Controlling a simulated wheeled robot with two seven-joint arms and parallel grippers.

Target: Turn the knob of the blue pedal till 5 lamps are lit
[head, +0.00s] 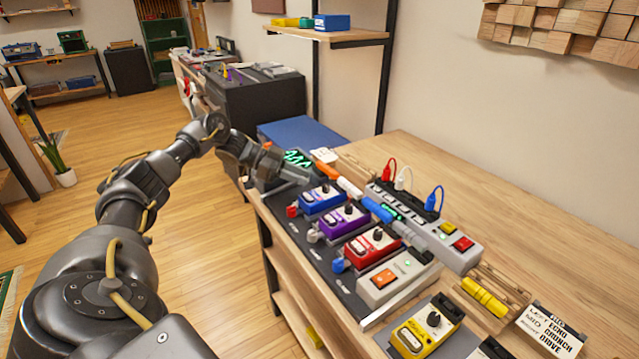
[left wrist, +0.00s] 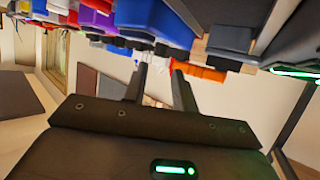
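The blue pedal (head: 320,199) stands at the far end of the pedal row on the dark board. Its dark knob (head: 326,187) shows on top, too small to read its setting. My left gripper (head: 294,174) is just beyond and left of the blue pedal, apart from the knob. In the left wrist view its two fingers (left wrist: 158,72) stand apart with nothing between them. A blue body (left wrist: 155,22) hangs at the top of that view. I cannot count lit lamps on the blue pedal. My right gripper is not in view.
A purple pedal (head: 343,221), a red pedal (head: 372,245) and a white box with an orange switch (head: 397,277) continue the row. A yellow pedal (head: 427,325) is nearer. A grey power strip (head: 440,243) with plugs lies behind. The wooden bench (head: 520,230) is clear at right.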

